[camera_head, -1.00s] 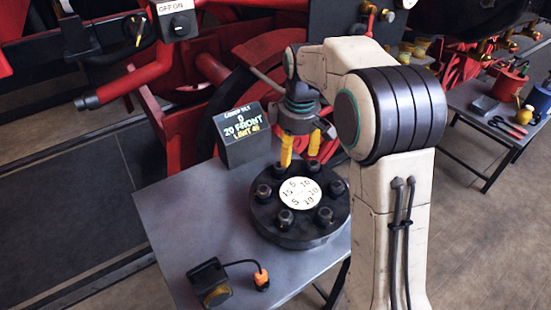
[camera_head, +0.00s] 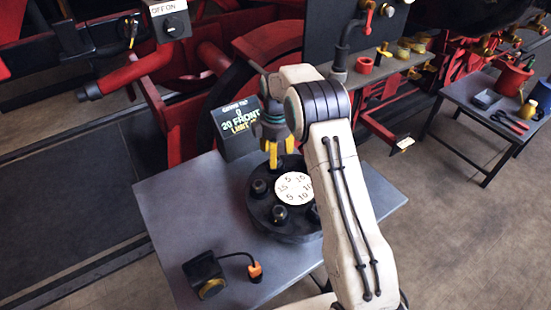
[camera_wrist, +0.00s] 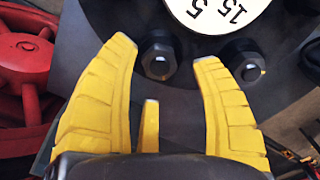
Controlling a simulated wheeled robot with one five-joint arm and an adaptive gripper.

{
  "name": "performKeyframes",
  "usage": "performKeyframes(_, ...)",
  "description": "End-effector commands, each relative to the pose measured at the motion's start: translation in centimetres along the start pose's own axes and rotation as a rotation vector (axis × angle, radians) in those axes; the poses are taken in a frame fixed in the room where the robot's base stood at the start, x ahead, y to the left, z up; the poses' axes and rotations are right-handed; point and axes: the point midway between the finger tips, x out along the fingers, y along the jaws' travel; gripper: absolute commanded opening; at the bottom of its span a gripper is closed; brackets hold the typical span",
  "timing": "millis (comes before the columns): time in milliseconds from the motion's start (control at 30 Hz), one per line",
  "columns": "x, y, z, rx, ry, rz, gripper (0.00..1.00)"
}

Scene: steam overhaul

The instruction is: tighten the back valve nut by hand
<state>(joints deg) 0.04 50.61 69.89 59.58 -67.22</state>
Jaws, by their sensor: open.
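The black round valve flange (camera_head: 262,219) lies on the grey table, with dark nuts on studs around a white numbered disc (camera_head: 293,188). My gripper (camera_head: 281,158) points down over its far rim, yellow fingers spread. In the wrist view, my gripper (camera_wrist: 165,55) is open and empty. One hex nut (camera_wrist: 158,58) shows between its fingertips, apart from both. Another nut (camera_wrist: 245,66) is just right of the right finger. My gripper and arm hide some far and right-hand nuts in the head view. I cannot tell whether the fingers are down at nut height.
A small display (camera_head: 237,128) reading "20 FRONT" stands behind the flange, close to my gripper. A black-and-yellow device (camera_head: 206,277) with a cable and orange plug (camera_head: 255,271) lies at the table's front. Red machinery (camera_head: 190,115) stands behind. The table's left side is clear.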

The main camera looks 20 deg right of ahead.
Motion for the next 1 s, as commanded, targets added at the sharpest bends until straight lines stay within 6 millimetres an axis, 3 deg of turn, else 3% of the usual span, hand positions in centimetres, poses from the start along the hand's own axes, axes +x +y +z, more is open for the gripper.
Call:
performKeyframes(300, 2.7, 0.0, 0.0, 0.001, 0.0, 0.0, 0.59)
performKeyframes(700, 3.1, 0.0, 0.0, 0.001, 0.0, 0.001, 0.62)
performKeyframes(1000, 3.1, 0.0, 0.0, 0.001, 0.001, 0.001, 0.35)
